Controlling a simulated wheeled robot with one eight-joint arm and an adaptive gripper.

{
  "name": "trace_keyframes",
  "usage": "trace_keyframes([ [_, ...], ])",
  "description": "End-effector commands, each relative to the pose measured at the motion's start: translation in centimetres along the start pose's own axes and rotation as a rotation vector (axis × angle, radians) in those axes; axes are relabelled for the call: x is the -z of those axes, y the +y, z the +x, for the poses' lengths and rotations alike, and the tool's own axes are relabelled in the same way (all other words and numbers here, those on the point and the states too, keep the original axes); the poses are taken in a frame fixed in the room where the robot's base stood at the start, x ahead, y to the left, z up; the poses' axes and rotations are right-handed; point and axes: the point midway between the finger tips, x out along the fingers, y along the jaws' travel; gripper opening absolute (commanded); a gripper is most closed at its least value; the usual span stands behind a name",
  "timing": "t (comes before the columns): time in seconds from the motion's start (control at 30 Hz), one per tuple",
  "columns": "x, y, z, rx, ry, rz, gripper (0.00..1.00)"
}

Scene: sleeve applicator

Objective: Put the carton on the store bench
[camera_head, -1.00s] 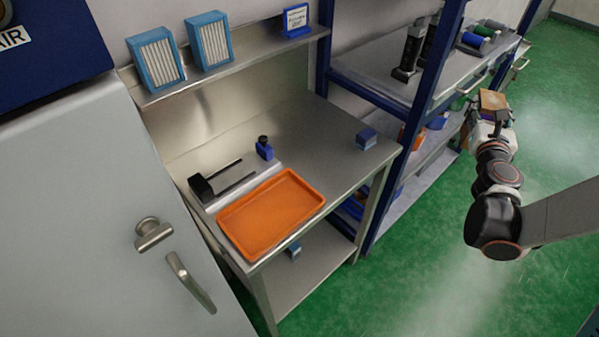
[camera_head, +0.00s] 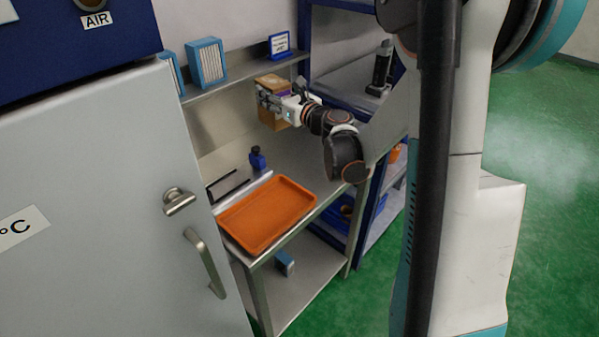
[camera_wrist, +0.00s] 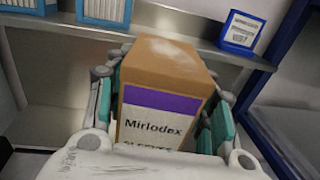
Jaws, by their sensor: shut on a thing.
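The carton (camera_head: 270,82) is a brown box with a white and purple label. In the wrist view the carton (camera_wrist: 163,72) stands between the two fingers, its label reading "Mirlodex". My gripper (camera_head: 272,100) is shut on the carton, with a finger on each side. It holds the carton over the back of the steel bench (camera_head: 305,150), below the wall shelf. I cannot tell whether the carton's bottom touches the bench top, as my gripper and arm hide part of it.
An orange tray (camera_head: 266,213) lies at the bench front. A small blue bottle (camera_head: 257,158) and a dark forked tool (camera_head: 228,185) are behind it. The wall shelf (camera_head: 240,80) carries blue-framed filters (camera_head: 206,63) and a blue sign (camera_head: 280,44). A grey cabinet (camera_head: 95,200) stands left.

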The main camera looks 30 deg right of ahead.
Motion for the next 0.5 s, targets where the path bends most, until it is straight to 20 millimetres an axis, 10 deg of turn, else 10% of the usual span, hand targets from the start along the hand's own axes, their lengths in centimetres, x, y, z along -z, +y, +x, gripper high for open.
trace_keyframes([
  [0.2,-2.2,-5.2,-4.2,-0.097,-0.002,-0.001,0.14],
  [0.5,-2.6,-7.0,-6.8,-0.158,-0.005,-0.002,0.14],
])
